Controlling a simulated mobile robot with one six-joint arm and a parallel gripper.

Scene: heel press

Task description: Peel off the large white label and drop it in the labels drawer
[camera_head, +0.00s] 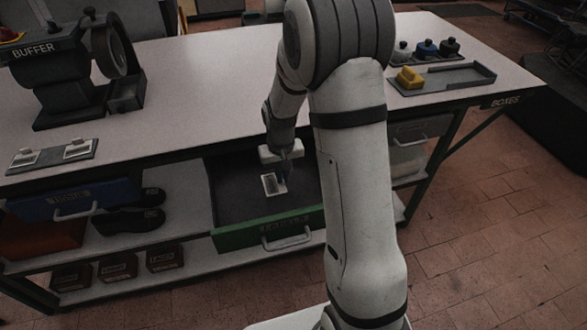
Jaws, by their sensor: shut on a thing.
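My gripper (282,168) is low over the open green-fronted drawer (268,234) under the bench. It is shut on a small white label (273,184) with a darker patch in its middle. The label shows just below my gripper, over the dark inside of the drawer. How high it is above the drawer floor I cannot tell. The lettering on the drawer front is too blurred to read. My arm hides the right part of the drawer.
A black buffer machine (72,75) and a grey plate with two white pieces (52,155) stand on the bench left. A tray (447,78), a yellow block (409,79) and small bottles (425,48) are at right. A blue drawer (75,202) and dark shoes (130,220) are below.

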